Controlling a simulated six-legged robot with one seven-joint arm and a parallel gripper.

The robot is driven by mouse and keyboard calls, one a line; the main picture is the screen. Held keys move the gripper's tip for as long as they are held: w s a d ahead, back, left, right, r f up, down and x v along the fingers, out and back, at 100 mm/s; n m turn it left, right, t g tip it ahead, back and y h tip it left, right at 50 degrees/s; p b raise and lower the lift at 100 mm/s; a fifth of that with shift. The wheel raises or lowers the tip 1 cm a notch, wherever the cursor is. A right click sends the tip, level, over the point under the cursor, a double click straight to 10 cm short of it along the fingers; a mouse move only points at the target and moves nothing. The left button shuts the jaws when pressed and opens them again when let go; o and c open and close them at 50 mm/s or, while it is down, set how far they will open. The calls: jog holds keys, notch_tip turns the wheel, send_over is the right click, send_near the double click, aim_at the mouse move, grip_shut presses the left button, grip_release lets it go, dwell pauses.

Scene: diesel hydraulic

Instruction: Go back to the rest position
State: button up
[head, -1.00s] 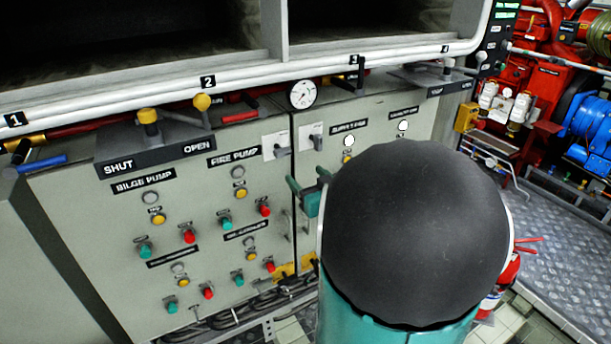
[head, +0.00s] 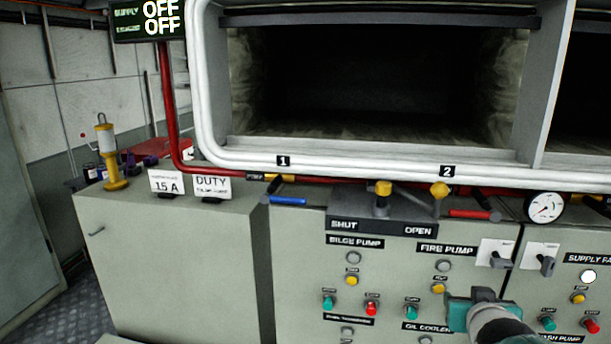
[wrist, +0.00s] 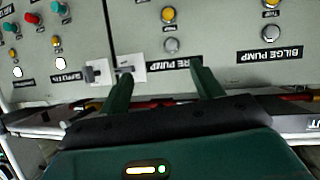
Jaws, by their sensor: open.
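My teal gripper (head: 470,312) shows at the lower right of the head view, in front of the control panel (head: 300,265). In the wrist view, where the panel appears upside down, its two green fingers stand well apart (wrist: 162,82) with nothing between them. The FIRE PUMP label (wrist: 173,66) and two white-plated switches lie beyond the fingers; the switches also show in the head view (head: 495,253). A gap to the panel appears to remain, but its size is hard to tell. The rest position itself is not marked in view.
Yellow-knobbed levers (head: 383,188) and a round gauge (head: 545,207) line the panel top, below a white pipe rail (head: 370,167). Some floor (head: 70,310) is clear at lower left.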

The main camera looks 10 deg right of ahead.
jog(key=s+a+n+g+y, duration=0.2)
jog(key=s+a, duration=0.4)
jog(key=a, duration=0.4)
jog(key=s+a+f+n+g+y, duration=0.1)
jog(key=s+a+g+y, duration=0.2)
jog(key=s+a, duration=0.4)
jog(key=a+g, duration=0.1)
jog(key=a, duration=0.2)
jog(key=shift+s+a+f+n, duration=0.2)
jog(key=shift+a+f+n, duration=0.1)
jog(key=shift+a+n, duration=0.1)
